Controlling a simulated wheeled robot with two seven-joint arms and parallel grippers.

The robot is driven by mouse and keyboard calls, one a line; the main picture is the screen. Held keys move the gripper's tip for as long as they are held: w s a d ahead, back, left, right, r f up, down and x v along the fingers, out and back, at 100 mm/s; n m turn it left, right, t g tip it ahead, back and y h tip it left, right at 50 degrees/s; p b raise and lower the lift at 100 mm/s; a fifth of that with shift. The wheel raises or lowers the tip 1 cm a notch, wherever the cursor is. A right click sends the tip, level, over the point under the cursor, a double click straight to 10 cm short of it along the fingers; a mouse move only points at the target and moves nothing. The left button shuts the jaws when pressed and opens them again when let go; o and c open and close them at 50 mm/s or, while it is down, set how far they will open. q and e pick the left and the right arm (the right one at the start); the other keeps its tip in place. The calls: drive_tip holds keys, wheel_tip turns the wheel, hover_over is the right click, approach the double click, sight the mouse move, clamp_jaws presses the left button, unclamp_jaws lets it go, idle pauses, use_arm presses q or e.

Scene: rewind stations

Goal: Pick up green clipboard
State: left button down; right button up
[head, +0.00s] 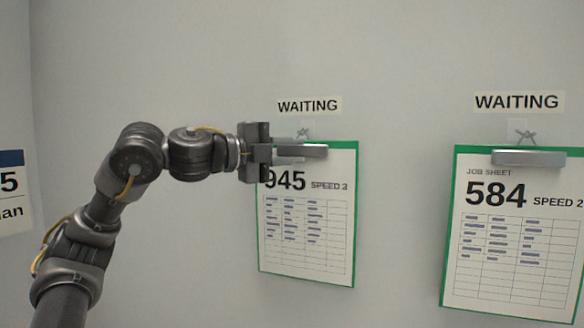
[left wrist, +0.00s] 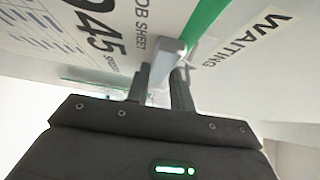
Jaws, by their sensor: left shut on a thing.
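Two green clipboards hang on the wall. The left one (head: 307,235) carries a job sheet marked 945, SPEED 3, and hangs below a WAITING label. The right one (head: 512,245) has a sheet marked 584, SPEED 2. My left gripper (head: 290,150) is at the top of the 945 clipboard, shut on its metal clip (head: 315,151). In the left wrist view, the fingers (left wrist: 162,88) straddle the clip (left wrist: 168,58), with the green edge and the WAITING label beyond. The hook above the 945 clipboard is still close to its clip. My right gripper is not in view.
WAITING labels (head: 309,105) and (head: 518,102) are fixed to the grey wall (head: 400,60) above the clipboards. A sign with a blue band (head: 12,190) is on the side wall at the far left. The wall between the clipboards is bare.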

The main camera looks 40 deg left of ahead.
use_arm(q)
drive_tip(key=shift+s+d+r, duration=0.1)
drive_tip(key=shift+s+d, duration=0.05)
drive_tip(key=shift+s, duration=0.05)
drive_tip(key=s+d+b, duration=0.1)
drive_tip(key=s+d, duration=0.2)
drive_tip(key=s, duration=0.5)
drive_tip(key=s+d+b, duration=0.2)
drive_tip(key=s, duration=0.6)
drive_tip(key=shift+s+d, duration=0.3)
drive_tip(key=shift+d, duration=0.1)
